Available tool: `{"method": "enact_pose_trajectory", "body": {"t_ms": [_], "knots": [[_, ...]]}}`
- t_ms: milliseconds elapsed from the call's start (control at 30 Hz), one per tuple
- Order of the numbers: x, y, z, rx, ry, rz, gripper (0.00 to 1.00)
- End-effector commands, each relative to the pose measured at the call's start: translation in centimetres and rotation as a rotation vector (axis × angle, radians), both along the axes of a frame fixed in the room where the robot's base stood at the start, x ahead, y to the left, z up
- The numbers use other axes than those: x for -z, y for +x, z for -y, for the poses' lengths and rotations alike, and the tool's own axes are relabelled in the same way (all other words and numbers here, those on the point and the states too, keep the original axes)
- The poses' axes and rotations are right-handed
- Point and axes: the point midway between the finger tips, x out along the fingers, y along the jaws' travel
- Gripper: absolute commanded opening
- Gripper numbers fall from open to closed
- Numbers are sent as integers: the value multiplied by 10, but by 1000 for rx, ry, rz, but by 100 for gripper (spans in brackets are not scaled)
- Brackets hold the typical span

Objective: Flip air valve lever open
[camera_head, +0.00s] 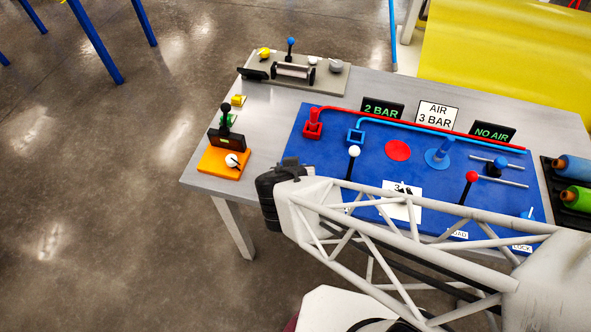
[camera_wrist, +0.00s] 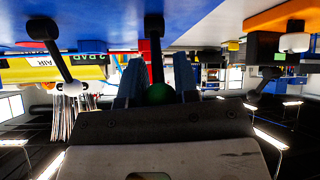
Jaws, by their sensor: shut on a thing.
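In the wrist view, which looks upside down, a lever with a black shaft and a green ball knob (camera_wrist: 160,93) stands from the blue board. My gripper (camera_wrist: 157,82) has its two blue-grey fingers on either side of it, shut on the lever near the knob. In the head view my gripper (camera_head: 290,165) is at the left front edge of the blue board (camera_head: 310,150) and hides this lever. No label on the lever is readable. A white-ball lever (camera_head: 354,152) stands to the right, apart from the gripper; it also shows in the wrist view (camera_wrist: 80,87).
A "2 BAR" display (camera_head: 382,107), an "AIR 3 BAR" sign (camera_head: 437,115) and a "NO AIR" display (camera_head: 492,132) stand at the board's back. A red-ball lever (camera_head: 471,177) is farther right. An orange block (camera_head: 220,165) with a white-knobbed switch lies left of the gripper.

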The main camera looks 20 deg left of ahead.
Motion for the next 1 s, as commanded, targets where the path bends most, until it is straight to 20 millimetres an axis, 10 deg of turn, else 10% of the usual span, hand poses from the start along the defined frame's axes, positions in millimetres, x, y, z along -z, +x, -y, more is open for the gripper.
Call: {"method": "enact_pose_trajectory", "body": {"t_ms": [467, 500, 633, 1000], "knots": [[1, -1, 0, 0, 0, 4, 0], [1, -1, 0, 0, -1, 3, 33], [1, -1, 0, 0, 0, 4, 53], [0, -1, 0, 0, 0, 4, 54]]}}
